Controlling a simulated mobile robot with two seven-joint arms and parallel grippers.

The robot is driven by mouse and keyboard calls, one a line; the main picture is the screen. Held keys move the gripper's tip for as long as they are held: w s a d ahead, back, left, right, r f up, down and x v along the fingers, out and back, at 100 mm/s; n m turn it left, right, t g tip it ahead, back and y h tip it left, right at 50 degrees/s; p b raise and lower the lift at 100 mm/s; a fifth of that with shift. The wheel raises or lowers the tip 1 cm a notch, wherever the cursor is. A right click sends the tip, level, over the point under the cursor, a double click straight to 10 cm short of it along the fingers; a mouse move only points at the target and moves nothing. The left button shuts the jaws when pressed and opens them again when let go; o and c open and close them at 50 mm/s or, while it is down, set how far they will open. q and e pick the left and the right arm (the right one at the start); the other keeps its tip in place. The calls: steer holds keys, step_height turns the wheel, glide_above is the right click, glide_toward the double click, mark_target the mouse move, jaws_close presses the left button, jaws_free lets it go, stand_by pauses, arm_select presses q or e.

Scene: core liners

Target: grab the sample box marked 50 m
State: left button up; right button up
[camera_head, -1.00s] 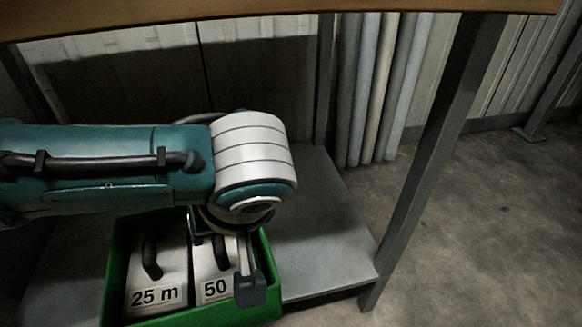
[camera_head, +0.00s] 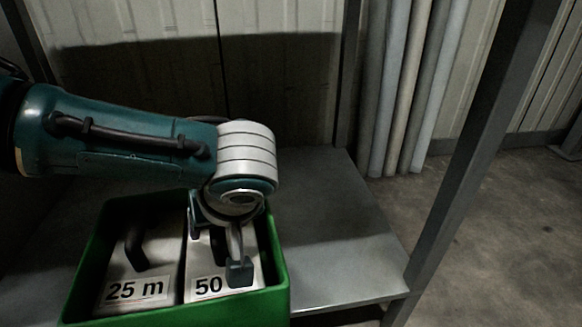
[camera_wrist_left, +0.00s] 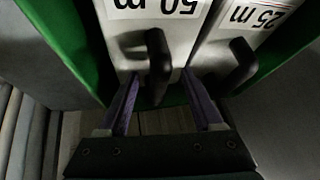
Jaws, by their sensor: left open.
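The 50 m sample box (camera_head: 204,262) is white with a dark handle and stands on the right side of a green crate (camera_head: 280,297). My left gripper (camera_head: 216,250) is open over it, and one finger hides the "m" of its label. In the left wrist view, the 50 m box (camera_wrist_left: 180,27) shows upside down, and its black handle (camera_wrist_left: 158,68) lies between the spread fingers of my left gripper (camera_wrist_left: 160,82). My right gripper is not in view.
A similar box marked 25 m (camera_head: 130,291) stands beside it in the crate; its handle (camera_wrist_left: 238,62) is close to one finger in the wrist view. The crate is on a grey shelf (camera_head: 340,240), bare to its right. A metal post (camera_head: 470,160) rises at the shelf's right corner.

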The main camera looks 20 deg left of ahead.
arm_select(q)
steer(key=shift+w+a+f, duration=0.15)
steer(key=shift+a+f, duration=0.05)
steer(key=shift+f, duration=0.1)
steer(key=shift+c, duration=0.2)
jaws_close()
steer(key=shift+r, duration=0.1)
stand_by(1.0)
